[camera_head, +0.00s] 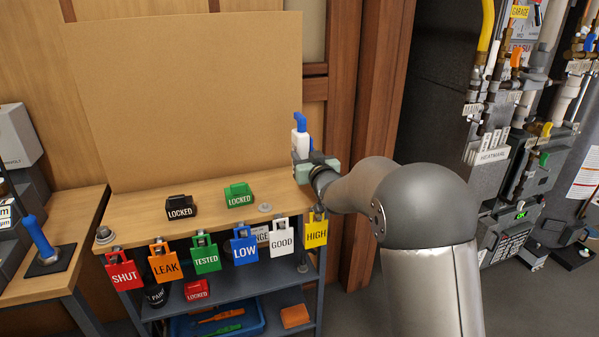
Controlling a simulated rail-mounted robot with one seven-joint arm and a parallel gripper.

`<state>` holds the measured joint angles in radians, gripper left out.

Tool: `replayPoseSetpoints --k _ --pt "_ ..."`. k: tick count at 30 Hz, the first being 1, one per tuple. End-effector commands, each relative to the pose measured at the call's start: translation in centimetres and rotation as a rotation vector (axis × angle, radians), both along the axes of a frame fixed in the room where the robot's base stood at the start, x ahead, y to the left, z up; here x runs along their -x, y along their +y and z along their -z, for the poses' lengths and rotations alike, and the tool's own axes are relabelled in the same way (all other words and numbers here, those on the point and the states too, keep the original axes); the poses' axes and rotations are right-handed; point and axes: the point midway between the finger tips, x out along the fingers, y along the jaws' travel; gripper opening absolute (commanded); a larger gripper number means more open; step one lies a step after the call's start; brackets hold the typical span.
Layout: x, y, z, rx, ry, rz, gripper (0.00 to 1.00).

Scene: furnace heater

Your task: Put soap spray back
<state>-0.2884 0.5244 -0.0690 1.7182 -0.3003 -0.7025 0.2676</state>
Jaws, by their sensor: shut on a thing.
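The soap spray (301,137) is a white bottle with a blue spray head. It is upright above the right end of the wooden bench top (228,201). My gripper (306,163) is shut on the soap spray, around its lower part. The gripper and my arm hide the bottle's base, so I cannot tell whether it touches the bench. My arm reaches in from the right.
Black (181,207) and green (239,195) LOCKED devices sit on the bench. Several coloured tags hang along its front edge, including a yellow HIGH tag (316,231) below my gripper. A brown board (190,90) stands behind. Pipes and valves (510,110) fill the right side.

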Motion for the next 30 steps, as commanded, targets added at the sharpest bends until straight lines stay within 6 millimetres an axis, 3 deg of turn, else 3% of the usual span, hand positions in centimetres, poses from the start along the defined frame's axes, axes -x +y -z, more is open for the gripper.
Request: replayPoseSetpoints --k 8,15,22,24,30 --pt "-0.6 1.4 1.7 -0.001 -0.004 -0.001 0.36" --pt "-0.7 1.8 5.0 -0.001 -0.002 0.000 0.36" --pt "-0.7 1.8 5.2 -0.001 -0.004 0.001 0.36" --pt "-0.7 1.8 5.4 0.001 -0.001 0.001 0.61" --pt "-0.7 1.8 5.4 0.001 -0.001 0.001 0.64"
